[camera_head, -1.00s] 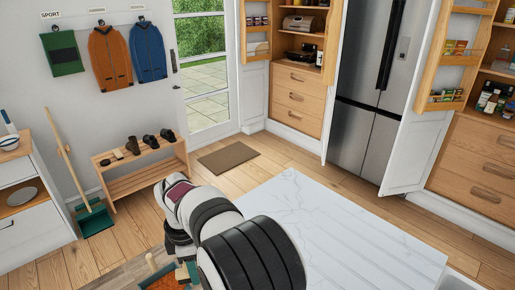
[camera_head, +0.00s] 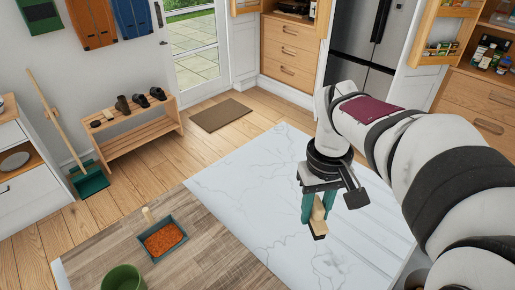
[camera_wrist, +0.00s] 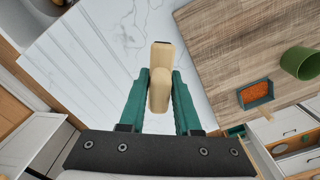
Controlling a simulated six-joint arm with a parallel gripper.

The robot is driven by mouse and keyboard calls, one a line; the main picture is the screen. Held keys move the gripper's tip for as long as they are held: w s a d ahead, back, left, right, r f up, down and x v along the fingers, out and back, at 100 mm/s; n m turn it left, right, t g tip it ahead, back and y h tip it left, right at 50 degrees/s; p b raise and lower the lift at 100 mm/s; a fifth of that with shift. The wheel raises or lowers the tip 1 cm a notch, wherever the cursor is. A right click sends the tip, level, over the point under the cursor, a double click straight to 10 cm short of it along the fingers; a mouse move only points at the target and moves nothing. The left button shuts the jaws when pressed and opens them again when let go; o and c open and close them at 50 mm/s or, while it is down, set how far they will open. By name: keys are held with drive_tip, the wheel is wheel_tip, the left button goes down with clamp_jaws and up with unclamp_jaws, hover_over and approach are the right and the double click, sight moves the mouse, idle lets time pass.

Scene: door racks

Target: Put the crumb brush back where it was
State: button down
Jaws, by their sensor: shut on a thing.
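The crumb brush (camera_head: 318,215) has a pale wooden body and a dark end. My gripper (camera_head: 320,207), with its green fingers, is shut on it and holds it above the white marble worktop (camera_head: 260,190). In the wrist view the brush (camera_wrist: 160,82) sits between both fingers, its dark end pointing away from the gripper. A small teal dustpan (camera_head: 150,251) with orange crumbs (camera_head: 163,239) and a pale handle lies on the wooden part of the worktop, to the left of my gripper. Where the brush was before cannot be told.
A green pot (camera_head: 124,279) stands near the dustpan at the front. The marble around the gripper is mostly clear. A shoe bench (camera_head: 140,137), a broom (camera_head: 55,120) and a larger green dustpan (camera_head: 90,180) are at the left wall. A fridge (camera_head: 360,50) stands at the back.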

drive_tip(key=s+f+n, duration=0.6)
drive_tip(key=s+f, duration=0.1)
drive_tip(key=f, duration=0.2)
drive_tip(key=shift+n, duration=0.3)
drive_tip(key=a+f, duration=0.2)
drive_tip(key=a, duration=0.1)
drive_tip(key=a+f, duration=0.2)
drive_tip(key=a, duration=0.2)
drive_tip(key=w+a+f, duration=0.1)
drive_tip(key=a+f, duration=0.2)
drive_tip(key=a, duration=0.1)
drive_tip(key=shift+f, duration=0.1)
wheel_tip(320, 180, down, 3)
drive_tip(key=shift+a+f, duration=0.1)
drive_tip(key=shift+f, duration=0.35)
drive_tip(key=shift+f, duration=0.15)
drive_tip(key=c, duration=0.6)
unclamp_jaws()
